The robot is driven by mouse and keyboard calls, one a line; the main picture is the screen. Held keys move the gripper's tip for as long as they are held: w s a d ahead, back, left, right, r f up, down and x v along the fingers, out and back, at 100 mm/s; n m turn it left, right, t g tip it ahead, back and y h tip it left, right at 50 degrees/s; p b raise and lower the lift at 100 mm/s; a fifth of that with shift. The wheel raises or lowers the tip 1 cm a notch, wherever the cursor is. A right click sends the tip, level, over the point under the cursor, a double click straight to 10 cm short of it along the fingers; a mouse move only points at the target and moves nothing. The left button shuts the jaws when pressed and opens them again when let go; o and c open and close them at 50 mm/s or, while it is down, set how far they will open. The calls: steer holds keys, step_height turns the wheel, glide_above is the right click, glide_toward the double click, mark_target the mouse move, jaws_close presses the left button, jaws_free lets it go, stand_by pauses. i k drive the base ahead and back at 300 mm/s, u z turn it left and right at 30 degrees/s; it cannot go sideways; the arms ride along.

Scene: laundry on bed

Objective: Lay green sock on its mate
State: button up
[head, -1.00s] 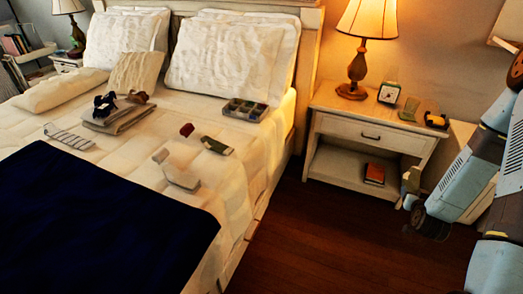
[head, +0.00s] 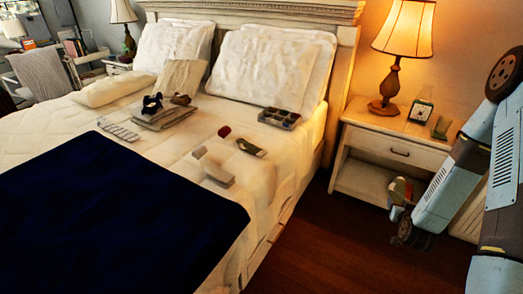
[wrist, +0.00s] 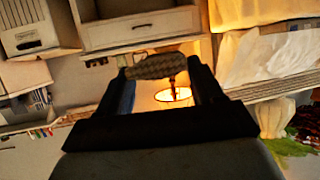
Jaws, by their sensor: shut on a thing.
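My gripper (wrist: 161,70) is shut on a knitted olive-green sock (wrist: 153,66), which lies across between the fingertips in the wrist view. In the head view the end of my arm is low in front of the nightstand, and the sock is hard to make out there. A flat olive-green item (head: 441,128) is on the nightstand top beside the clock. A dark green item with a pale patch (head: 251,147) lies on the bed. I cannot tell which of these is the mate. The held sock is apart from both.
The nightstand (head: 388,150) also bears a lit lamp (head: 402,50) and a small clock (head: 420,111). On the bed are a compartment box (head: 279,118), folded cloth (head: 163,118) and a dark blue blanket (head: 110,205). Dark floor (head: 320,240) lies between bed and nightstand.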

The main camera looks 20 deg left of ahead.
mark_target(250, 145)
steer(key=u, duration=0.3)
steer(key=i, duration=1)
